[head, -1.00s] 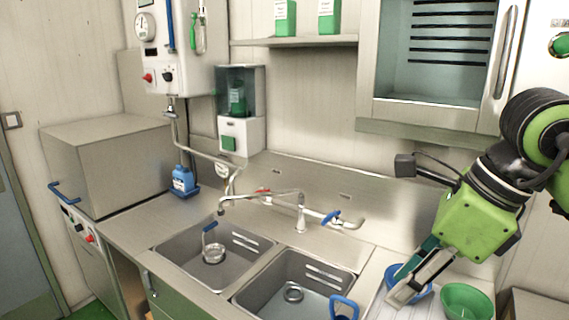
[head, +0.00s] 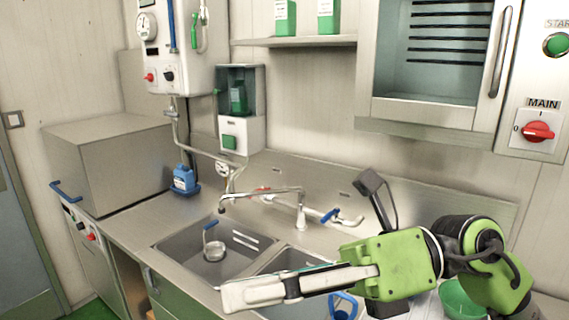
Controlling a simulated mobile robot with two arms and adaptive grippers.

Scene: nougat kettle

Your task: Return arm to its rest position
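My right arm comes in from the lower right. Its green gripper (head: 228,292) reaches leftward with pale fingers across the front of the right sink basin (head: 283,262). The fingers show from the side, with a thin teal edge behind, so I cannot tell how far apart they are. I see nothing clearly held in them. My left gripper is not in view.
A blue-handled metal vessel (head: 213,250) sits in the left basin. Another blue handle (head: 343,303) shows below my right gripper. A faucet (head: 301,215) stands behind the basins. A green bowl (head: 460,300) is partly hidden by my arm. A cabinet (head: 430,70) hangs above.

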